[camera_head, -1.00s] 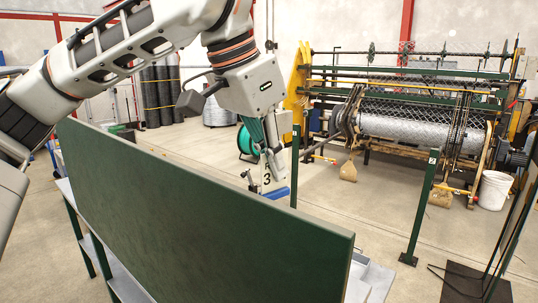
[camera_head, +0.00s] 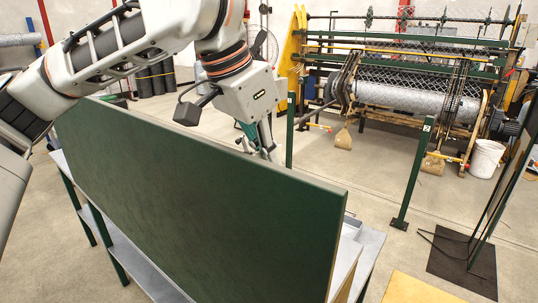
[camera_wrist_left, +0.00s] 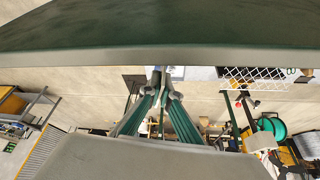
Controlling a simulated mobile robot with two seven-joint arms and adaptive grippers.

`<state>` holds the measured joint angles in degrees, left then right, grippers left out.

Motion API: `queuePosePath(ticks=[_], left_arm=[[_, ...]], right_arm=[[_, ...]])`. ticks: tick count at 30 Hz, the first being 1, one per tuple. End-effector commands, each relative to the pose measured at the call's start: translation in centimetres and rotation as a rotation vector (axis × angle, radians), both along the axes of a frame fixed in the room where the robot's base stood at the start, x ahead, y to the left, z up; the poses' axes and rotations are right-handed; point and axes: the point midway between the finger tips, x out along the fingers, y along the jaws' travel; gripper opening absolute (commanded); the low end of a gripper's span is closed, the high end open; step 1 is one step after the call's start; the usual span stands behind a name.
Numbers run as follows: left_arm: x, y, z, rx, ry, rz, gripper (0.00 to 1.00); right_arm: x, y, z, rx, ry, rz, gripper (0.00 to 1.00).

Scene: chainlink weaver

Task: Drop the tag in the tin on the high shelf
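My left gripper (camera_head: 258,146) is behind the top edge of the tall dark green panel (camera_head: 190,200) in the head view. The panel hides its lower end. In the left wrist view the two green-sided fingers (camera_wrist_left: 162,78) converge and their grey tips are close together. I cannot tell whether a thin thing is between them. I cannot make out the tag or the tin in either view. The high shelf is not clearly identifiable. My right gripper is not in view.
The panel stands on a grey bench (camera_head: 135,268) with green legs. A green post (camera_head: 412,180) stands to the right, with a mesh weaving machine (camera_head: 400,95) and a white bucket (camera_head: 486,158) behind. Open concrete floor lies between them.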

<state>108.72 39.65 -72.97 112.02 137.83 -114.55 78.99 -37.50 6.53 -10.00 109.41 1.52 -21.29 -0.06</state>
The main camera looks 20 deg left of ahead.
Motion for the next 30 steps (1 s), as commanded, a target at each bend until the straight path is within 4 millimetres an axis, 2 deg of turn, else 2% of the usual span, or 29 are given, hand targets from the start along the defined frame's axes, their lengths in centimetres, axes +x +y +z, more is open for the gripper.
queuePosePath(ticks=[1, 4, 17, 23, 30], left_arm=[[0.0, 0.0, 0.0, 0.000, 0.000, 0.000, 0.00], [0.0, 0.0, 0.0, 0.000, 0.000, 0.000, 0.24], [-0.1, 0.1, 0.4, 0.000, -0.001, 0.000, 0.24], [-0.9, 0.7, 3.0, 0.001, -0.005, 0.002, 0.24], [-2.4, 1.7, 7.3, -0.001, -0.005, 0.002, 0.24]], right_arm=[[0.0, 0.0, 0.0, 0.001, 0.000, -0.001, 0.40], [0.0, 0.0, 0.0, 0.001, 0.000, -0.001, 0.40], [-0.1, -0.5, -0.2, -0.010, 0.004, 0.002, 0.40], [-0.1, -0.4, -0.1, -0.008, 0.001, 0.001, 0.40], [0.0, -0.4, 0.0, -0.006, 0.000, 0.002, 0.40]])
